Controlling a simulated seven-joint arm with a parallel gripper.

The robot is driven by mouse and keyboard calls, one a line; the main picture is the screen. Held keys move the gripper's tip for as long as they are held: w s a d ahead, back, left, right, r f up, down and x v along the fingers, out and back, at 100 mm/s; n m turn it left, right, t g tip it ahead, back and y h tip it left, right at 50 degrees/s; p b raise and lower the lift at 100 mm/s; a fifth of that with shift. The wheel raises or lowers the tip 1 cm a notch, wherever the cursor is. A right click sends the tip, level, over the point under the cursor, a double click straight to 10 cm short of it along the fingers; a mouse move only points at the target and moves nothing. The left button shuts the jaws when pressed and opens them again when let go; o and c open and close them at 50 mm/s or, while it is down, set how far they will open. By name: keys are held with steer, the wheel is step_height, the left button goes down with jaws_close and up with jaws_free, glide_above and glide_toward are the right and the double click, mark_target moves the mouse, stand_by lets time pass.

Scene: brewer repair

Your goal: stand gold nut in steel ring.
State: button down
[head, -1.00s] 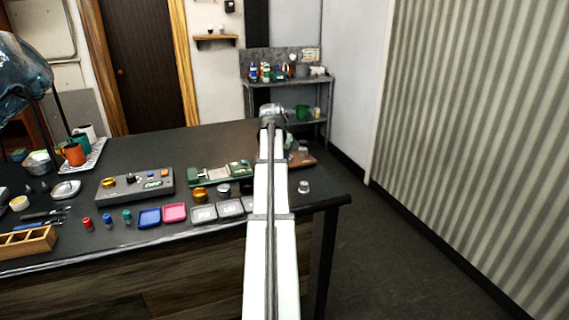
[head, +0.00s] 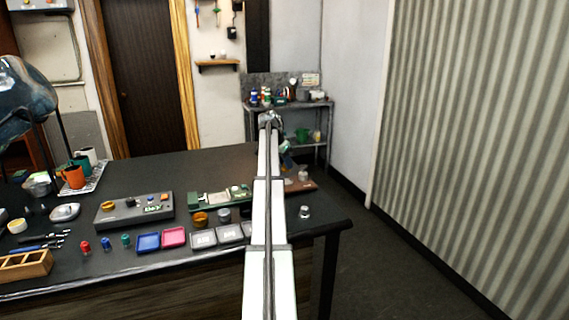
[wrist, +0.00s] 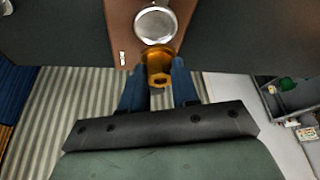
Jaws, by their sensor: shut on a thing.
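My gripper (wrist: 160,80) has blue fingers shut on the gold nut (wrist: 159,66) in the wrist view. The steel ring (wrist: 155,25) is a round silvery piece on the brown board (wrist: 120,22), just above the nut in that picture. The nut's far edge meets or overlaps the ring's near rim there; I cannot tell whether they touch. In the head view the brown board (head: 302,186) lies at the table's right end, with a silvery piece (head: 303,174) on it. My arm hides most of the gripper and the nut there.
A silvery knob (head: 305,212) stands near the table's right edge. Left of my arm are a gold ring-like part (head: 200,219), a green tray (head: 220,197), a grey panel (head: 135,209) and small grey trays (head: 203,239). Open floor lies right of the table.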

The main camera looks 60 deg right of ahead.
mark_target(284, 169)
steer(key=shift+f, duration=2.05)
steer(key=shift+f, duration=0.75)
stand_by(1.4)
steer(key=shift+c, duration=1.8)
jaws_free()
steer(key=shift+r, duration=0.1)
steer(key=shift+r, duration=3.6)
